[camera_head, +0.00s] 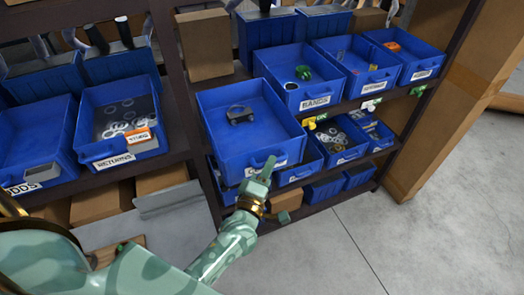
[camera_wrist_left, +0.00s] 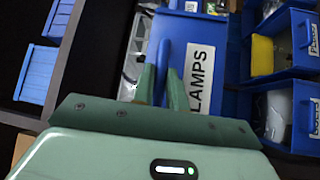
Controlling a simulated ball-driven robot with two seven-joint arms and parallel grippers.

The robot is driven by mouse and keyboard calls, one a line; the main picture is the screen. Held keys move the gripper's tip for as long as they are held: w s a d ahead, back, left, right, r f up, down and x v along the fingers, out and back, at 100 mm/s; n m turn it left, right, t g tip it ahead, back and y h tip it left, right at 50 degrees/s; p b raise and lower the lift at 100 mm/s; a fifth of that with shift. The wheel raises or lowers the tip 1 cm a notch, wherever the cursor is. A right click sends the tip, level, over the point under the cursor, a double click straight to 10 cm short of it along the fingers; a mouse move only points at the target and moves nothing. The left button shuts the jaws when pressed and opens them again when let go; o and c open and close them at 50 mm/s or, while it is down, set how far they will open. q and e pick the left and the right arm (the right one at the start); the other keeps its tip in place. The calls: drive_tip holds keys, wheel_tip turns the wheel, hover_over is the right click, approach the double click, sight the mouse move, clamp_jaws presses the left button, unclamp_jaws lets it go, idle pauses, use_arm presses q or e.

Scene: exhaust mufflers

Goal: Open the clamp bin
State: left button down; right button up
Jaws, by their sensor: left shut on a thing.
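The clamp bin (camera_head: 233,139) is a blue open-topped bin in the middle of the head view, jutting out from the shelf past its neighbours. A dark clamp-like part (camera_head: 240,114) lies inside it. Its front label, partly hidden in the head view, reads "LAMPS" (camera_wrist_left: 199,80) in the left wrist view. My left gripper (camera_head: 266,170) is at the bin's front. In the left wrist view its fingers (camera_wrist_left: 164,88) are closed around the bin's blue handle (camera_wrist_left: 163,58), beside the label. My right gripper is not in view.
The bands bin (camera_head: 315,101) and other blue bins stand to the right on the rack. The returns bin (camera_head: 126,155) is at the left. A dark rack post (camera_head: 174,75) rises between. Cardboard boxes (camera_head: 205,45) sit around; the grey floor at right is clear.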

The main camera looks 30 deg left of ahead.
use_arm(q)
drive_tip(key=shift+s+d, duration=0.7)
drive_tip(key=shift+d, duration=0.1)
drive_tip(key=shift+s+d+f, duration=0.1)
drive_tip(key=shift+s+d, duration=0.2)
drive_tip(key=c, duration=1.4)
unclamp_jaws()
drive_tip(key=s+f+b, duration=0.2)
drive_tip(key=s, duration=1.4)
drive_tip(key=shift+d, duration=0.4)
